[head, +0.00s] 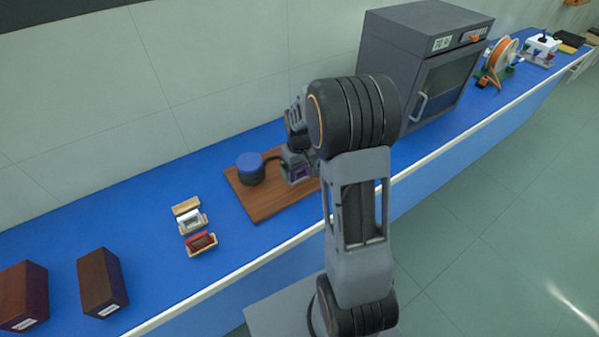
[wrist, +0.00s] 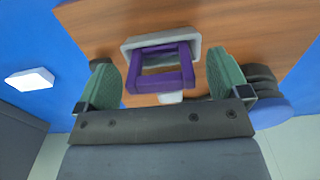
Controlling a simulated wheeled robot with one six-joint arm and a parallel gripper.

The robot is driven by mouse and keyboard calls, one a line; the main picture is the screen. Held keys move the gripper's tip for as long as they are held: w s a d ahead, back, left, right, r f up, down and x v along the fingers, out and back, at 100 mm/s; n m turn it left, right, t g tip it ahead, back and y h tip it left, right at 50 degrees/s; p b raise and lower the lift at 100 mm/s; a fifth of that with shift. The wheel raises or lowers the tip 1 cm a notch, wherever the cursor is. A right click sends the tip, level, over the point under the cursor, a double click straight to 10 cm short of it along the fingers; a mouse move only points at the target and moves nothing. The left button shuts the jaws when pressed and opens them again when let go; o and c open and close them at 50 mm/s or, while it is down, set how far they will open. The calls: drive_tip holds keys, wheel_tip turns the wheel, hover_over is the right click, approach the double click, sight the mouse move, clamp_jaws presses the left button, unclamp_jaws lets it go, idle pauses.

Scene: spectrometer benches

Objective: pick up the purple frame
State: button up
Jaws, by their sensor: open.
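The purple frame (wrist: 160,68) is a small rectangular ring, seen in the wrist view in front of a pale grey holder (wrist: 132,46) on the wooden board. My gripper (wrist: 164,78) is open, with a green finger on each side of the frame. Gaps show between the frame and both fingers, and nothing is held. In the head view a small part of the purple frame (head: 300,170) shows below my gripper (head: 296,165); my arm hides much of this area.
The wooden board (head: 258,203) lies on the blue bench with a dark round device with a blue top (head: 250,168) at its left. Small trays (head: 200,243) and brown boxes (head: 102,283) stand further left. A grey oven-like cabinet (head: 425,65) stands to the right.

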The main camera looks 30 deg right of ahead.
drive_tip(key=shift+c, duration=0.2)
drive_tip(key=c, duration=1)
drive_tip(key=shift+c, duration=0.2)
drive_tip(key=shift+r, duration=0.15)
